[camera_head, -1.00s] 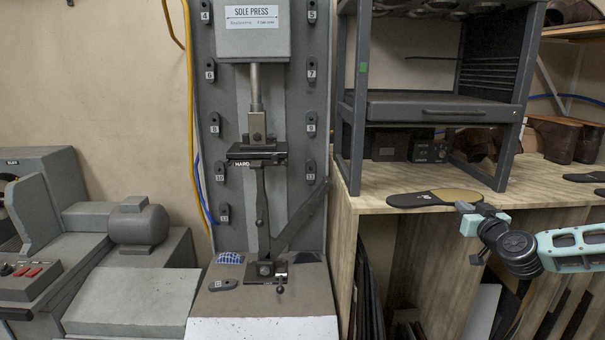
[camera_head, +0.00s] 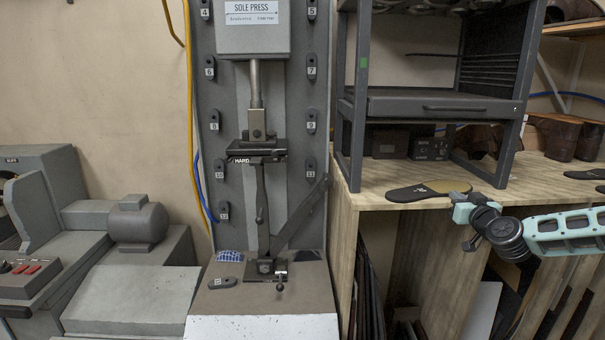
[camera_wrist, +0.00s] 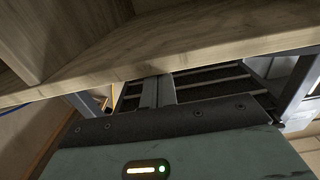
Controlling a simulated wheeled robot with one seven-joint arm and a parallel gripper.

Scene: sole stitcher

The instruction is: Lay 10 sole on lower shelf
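A dark sole (camera_head: 425,191) with a tan heel part and a small white mark lies flat at the front edge of the wooden counter (camera_head: 375,185), in front of the dark metal rack. My gripper (camera_head: 459,202) is at the sole's right end, by the counter's edge. In the wrist view my two fingers (camera_wrist: 158,90) are close together. Their tips are hidden by a wooden edge (camera_wrist: 165,58), so the grip itself does not show. The gripper appears shut on the sole, as the two have shifted together.
The rack (camera_head: 440,104) stands on the counter, with a dark box (camera_head: 430,150) beneath it. Brown shoes (camera_head: 566,134) and other dark soles (camera_head: 585,175) lie to the right. The sole press (camera_head: 255,25) stands left of the counter. Boards stand below the counter.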

